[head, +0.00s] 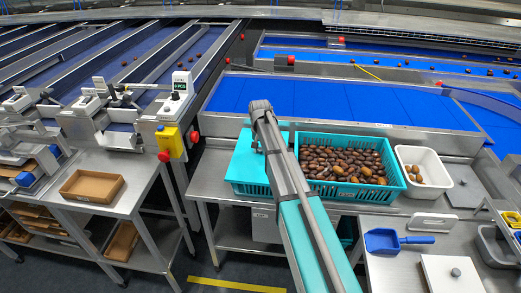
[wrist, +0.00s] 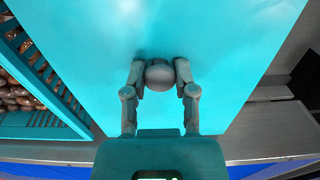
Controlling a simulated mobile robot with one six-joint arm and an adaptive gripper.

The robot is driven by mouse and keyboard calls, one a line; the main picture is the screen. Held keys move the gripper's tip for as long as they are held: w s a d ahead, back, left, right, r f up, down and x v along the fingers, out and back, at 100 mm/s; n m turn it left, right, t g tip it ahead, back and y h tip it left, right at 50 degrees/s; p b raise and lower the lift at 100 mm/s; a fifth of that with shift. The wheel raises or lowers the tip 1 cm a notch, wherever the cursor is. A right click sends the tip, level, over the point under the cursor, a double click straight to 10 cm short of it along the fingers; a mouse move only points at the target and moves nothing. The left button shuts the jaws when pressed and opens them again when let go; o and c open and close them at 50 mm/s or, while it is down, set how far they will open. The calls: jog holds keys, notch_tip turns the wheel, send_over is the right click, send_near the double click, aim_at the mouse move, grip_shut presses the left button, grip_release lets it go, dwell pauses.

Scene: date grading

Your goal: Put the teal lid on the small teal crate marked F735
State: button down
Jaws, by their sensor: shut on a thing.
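The teal lid (head: 245,163) is a flat board with a round grey knob (wrist: 159,77). My gripper (wrist: 160,66) is shut on this knob, with one finger on each side; the lid (wrist: 225,60) fills most of the wrist view. In the head view my arm hides the gripper's jaws and part of the lid. The lid lies over a small teal slatted crate (head: 250,189), whose front wall shows below it. I cannot tell whether the lid touches the crate's rim all round. No F735 mark is readable.
A larger teal crate (head: 399,180) full of brown dates stands close to the right. A white tub (head: 441,163) with a few dates is beyond it. A blue conveyor (head: 340,100) runs behind the steel table.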

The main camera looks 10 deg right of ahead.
jog(key=shift+f+b, duration=0.35)
dwell(0.5)
jog(key=shift+c, duration=1.7)
grip_release()
jog(key=shift+o, duration=0.2)
jog(key=o, duration=0.3)
jog(key=shift+r, duration=0.15)
jog(key=shift+r+p, duration=3.35)
jog(key=shift+p, duration=0.2)
jog(key=s+n, duration=0.4)
jog(key=s, duration=2.5)
jog(key=shift+d, duration=0.1)
